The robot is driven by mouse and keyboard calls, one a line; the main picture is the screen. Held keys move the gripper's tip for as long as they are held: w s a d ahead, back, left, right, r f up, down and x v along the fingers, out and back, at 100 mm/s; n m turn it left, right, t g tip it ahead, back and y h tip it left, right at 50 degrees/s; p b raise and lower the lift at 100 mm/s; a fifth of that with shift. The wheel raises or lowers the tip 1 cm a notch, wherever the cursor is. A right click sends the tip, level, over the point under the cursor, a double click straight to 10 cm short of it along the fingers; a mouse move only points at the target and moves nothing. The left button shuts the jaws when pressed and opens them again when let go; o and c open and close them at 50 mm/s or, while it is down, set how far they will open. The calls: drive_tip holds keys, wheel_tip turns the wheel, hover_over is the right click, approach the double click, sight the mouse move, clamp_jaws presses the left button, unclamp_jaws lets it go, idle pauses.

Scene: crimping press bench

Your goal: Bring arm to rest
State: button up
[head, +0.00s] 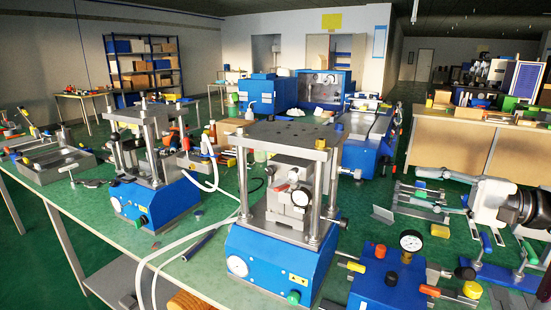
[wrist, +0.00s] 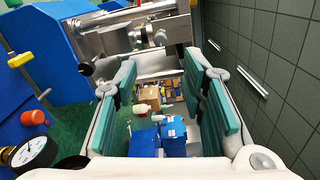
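My arm reaches in from the right side of the head view, and my gripper (head: 458,192) points left over the right part of the green bench. In the wrist view my gripper (wrist: 160,72) shows two teal-padded fingers standing well apart, with nothing held between them. Through the gap I see metal machine parts close to the fingertips and, farther off, blue and cardboard boxes. Whether a fingertip touches the metal parts cannot be told.
A blue-based press (head: 280,262) stands mid-bench, with another press (head: 150,205) to its left. A blue gauge box (head: 385,285) is at the front. Hand tools (head: 480,245) lie below my arm. A wooden-fronted bench (head: 450,145) stands behind at right.

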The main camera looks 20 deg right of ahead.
drive_tip(key=s+a+r+n+g+h+p, duration=0.1)
drive_tip(key=s+a+n+g, duration=0.1)
drive_tip(key=a+g, duration=0.5)
drive_tip(key=s+a+r+n+g+h+p, duration=0.1)
drive_tip(key=s+a+n+g+p, duration=0.1)
drive_tip(key=a, duration=1)
drive_tip(key=s+a+n+h+p, duration=0.2)
drive_tip(key=s+n+h, duration=0.1)
drive_tip(key=s+h, duration=0.2)
drive_tip(key=s+a+r+n+h+p, duration=0.1)
drive_tip(key=s+a+n+h+p, duration=0.1)
drive_tip(key=s, duration=0.6)
drive_tip(key=a+n+h, duration=0.1)
drive_tip(key=n+h, duration=0.1)
drive_tip(key=h, duration=0.1)
drive_tip(key=shift+s+a+r+h+p, duration=0.15)
drive_tip(key=shift+s+r+h+p, duration=0.15)
drive_tip(key=shift+s+h+p, duration=0.1)
